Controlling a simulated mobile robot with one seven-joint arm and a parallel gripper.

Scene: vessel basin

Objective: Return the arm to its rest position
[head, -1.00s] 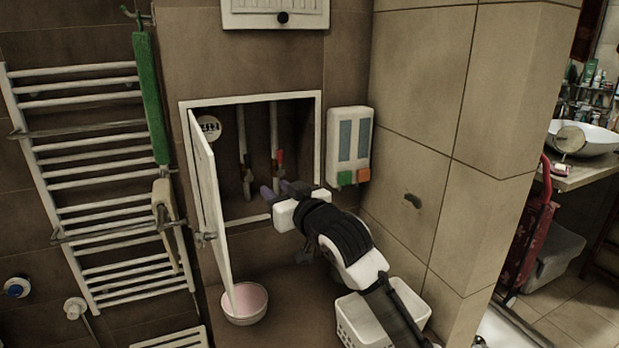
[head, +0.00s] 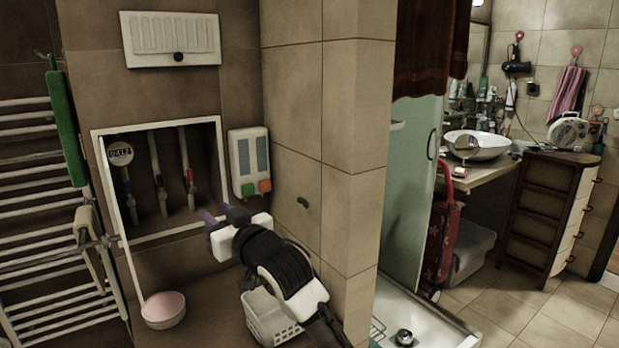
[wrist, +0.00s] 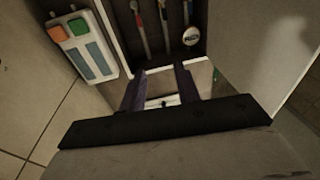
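My gripper (head: 216,212) is in front of the lower right part of the open wall cabinet (head: 220,150). Its two dark fingers stand apart with nothing held between them; the gap also shows in the wrist view (wrist: 160,90). My arm reaches up to it from the bottom of the head view. Inside the cabinet are pipes with a red-handled valve (head: 190,174), a blue-handled valve (head: 127,186) and a round meter (head: 120,153). The cabinet door (head: 122,275) stands open at the left, seen nearly edge-on. I cannot tell whether the fingers touch anything.
A pink bowl (head: 163,311) and a white basket (head: 270,322) are below. A towel rack (head: 35,262) stands left. A tiled wall corner (head: 345,200) is right of my arm.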

